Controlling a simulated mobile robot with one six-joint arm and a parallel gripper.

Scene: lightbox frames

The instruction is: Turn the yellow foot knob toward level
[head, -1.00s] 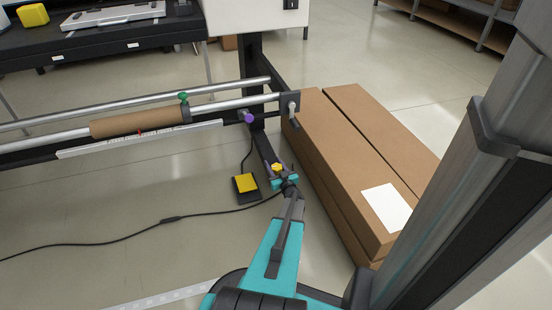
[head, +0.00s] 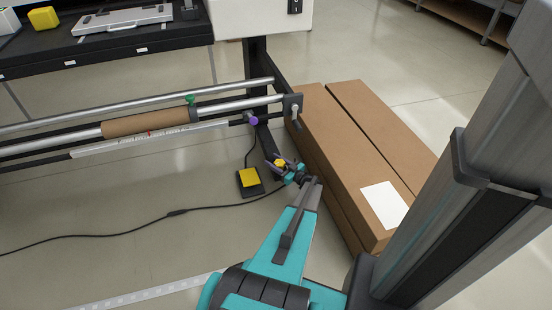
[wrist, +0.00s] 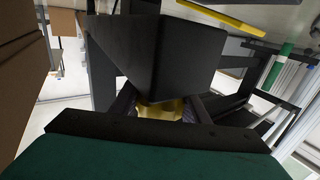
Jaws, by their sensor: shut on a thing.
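The yellow foot knob (head: 280,162) is at the foot of the printer stand's leg, low near the floor. My gripper (head: 282,165) is at the knob, with its fingers on either side of it. In the wrist view the yellow knob (wrist: 160,109) shows between the two dark fingers, and my gripper (wrist: 158,112) is shut on it. A large dark block of the stand (wrist: 160,50) hides the upper part of the knob there. The level state of the foot cannot be read.
A black pedal with a yellow top (head: 249,178) lies on the floor left of the knob, its cable running left. Long cardboard boxes (head: 340,150) stand close on the right. The roll (head: 150,122) and bars are above left. Open floor lies in front.

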